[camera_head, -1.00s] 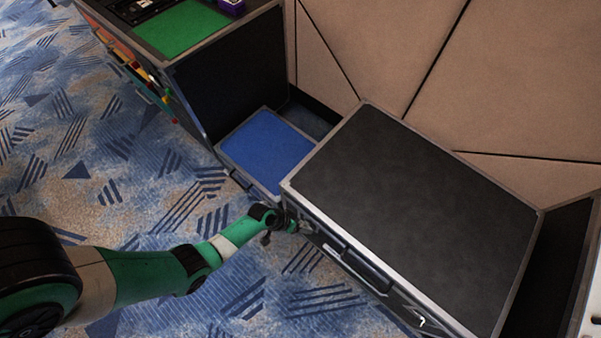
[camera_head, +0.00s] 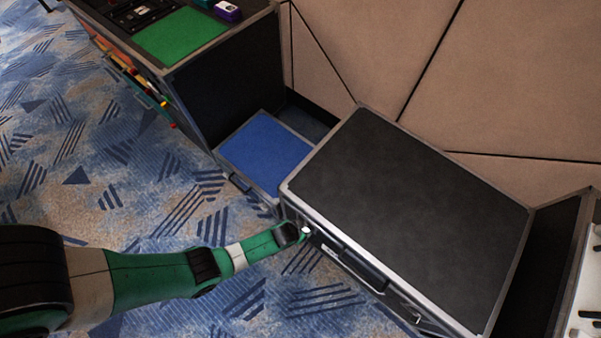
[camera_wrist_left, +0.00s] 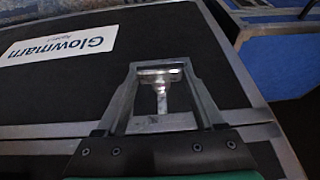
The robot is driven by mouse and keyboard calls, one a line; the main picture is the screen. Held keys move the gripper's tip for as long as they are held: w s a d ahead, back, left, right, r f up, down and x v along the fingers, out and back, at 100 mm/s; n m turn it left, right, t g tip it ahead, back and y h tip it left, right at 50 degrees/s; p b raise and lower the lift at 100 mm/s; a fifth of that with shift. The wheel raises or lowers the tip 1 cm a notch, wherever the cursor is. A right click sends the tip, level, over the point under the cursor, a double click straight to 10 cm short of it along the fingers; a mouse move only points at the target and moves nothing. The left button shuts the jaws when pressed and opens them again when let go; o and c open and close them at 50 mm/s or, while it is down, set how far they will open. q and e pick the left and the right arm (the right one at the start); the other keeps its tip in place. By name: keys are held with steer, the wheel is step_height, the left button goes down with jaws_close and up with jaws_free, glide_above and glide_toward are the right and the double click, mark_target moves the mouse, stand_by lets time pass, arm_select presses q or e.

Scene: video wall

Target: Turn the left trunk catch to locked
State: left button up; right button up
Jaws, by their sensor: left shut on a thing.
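The black trunk (camera_head: 410,210) with silver edges stands on the carpet in the head view. My left gripper (camera_head: 306,232) is at the left end of its front face, by the left catch. In the left wrist view, the two fingers of my left gripper (camera_wrist_left: 161,70) are shut on the small silver left trunk catch (camera_wrist_left: 160,88). The catch's bar lies between the fingertips and its stem points toward the gripper's base. In the head view my gripper mostly hides this catch. The right catch (camera_head: 414,316) shows farther along the front. My right gripper is not in view.
A trunk handle (camera_head: 357,268) sits between the catches. A low blue-topped case (camera_head: 265,152) is just left of the trunk. A black case with a green mat (camera_head: 180,37) stands behind it. A panelled wall (camera_head: 350,50) rises behind. Carpet in front is clear.

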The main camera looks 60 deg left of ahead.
arm_select(q)
steer(key=o, duration=1.4)
steer(key=p+v, duration=0.9)
steer(key=v, duration=0.2)
steer(key=shift+s+r, duration=0.1)
steer(key=shift+r, duration=0.2)
